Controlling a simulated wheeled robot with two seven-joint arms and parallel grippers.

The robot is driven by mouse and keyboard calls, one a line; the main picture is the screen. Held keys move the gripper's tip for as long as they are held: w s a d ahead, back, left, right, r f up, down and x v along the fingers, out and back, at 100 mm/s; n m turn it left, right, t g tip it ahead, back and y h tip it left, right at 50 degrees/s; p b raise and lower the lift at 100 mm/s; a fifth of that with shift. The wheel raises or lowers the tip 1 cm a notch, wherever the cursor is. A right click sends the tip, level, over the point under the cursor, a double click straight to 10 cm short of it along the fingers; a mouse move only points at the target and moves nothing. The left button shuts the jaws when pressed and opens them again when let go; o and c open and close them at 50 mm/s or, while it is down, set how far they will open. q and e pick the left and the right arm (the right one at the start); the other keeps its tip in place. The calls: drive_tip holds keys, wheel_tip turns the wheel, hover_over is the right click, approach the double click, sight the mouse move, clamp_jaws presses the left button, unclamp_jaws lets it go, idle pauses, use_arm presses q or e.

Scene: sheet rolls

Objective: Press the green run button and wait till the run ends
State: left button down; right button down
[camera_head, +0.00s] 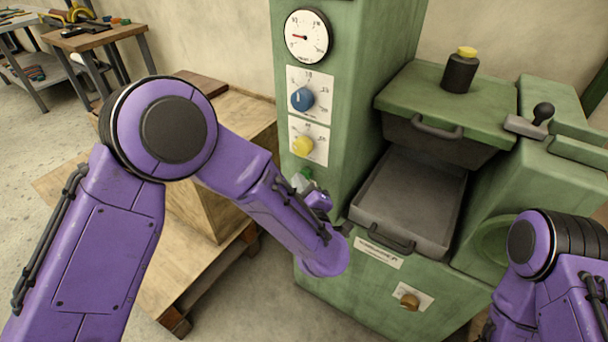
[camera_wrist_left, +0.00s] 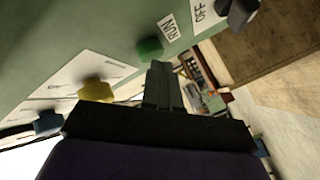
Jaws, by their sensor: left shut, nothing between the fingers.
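The green run button (camera_wrist_left: 150,48) sits on the green machine panel beside a white RUN label (camera_wrist_left: 169,28) in the left wrist view. In the head view a bit of green (camera_head: 306,172) shows there, largely covered by my left wrist. My left gripper (camera_wrist_left: 158,66) is shut and empty, its fingertips right at the button's edge in the picture. I cannot tell whether they touch it. In the head view the left gripper (camera_head: 308,186) is close to the panel, below the yellow knob (camera_head: 303,146). My right arm is at the lower right; its gripper is not visible.
A dark knob (camera_wrist_left: 241,14) by an OFF label is near the button. Above are a blue knob (camera_head: 302,99) and a round gauge (camera_head: 307,36), its red needle pointing left. A grey tray (camera_head: 408,196) sits in the machine. A wooden crate (camera_head: 192,205) stands left.

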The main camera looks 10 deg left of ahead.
use_arm(q)
drive_tip(key=shift+w+d, duration=0.15)
drive_tip(key=shift+w, duration=0.15)
drive_tip(key=shift+s, duration=0.1)
idle(0.5)
drive_tip(key=shift+s+a+p, duration=0.35)
drive_tip(key=shift+s+p, duration=0.05)
drive_tip(key=shift+s, duration=0.35)
drive_tip(key=s, duration=0.1)
drive_tip(key=s+a+p, duration=0.1)
drive_tip(key=s, duration=0.2)
drive_tip(key=shift+s+a+p, duration=0.35)
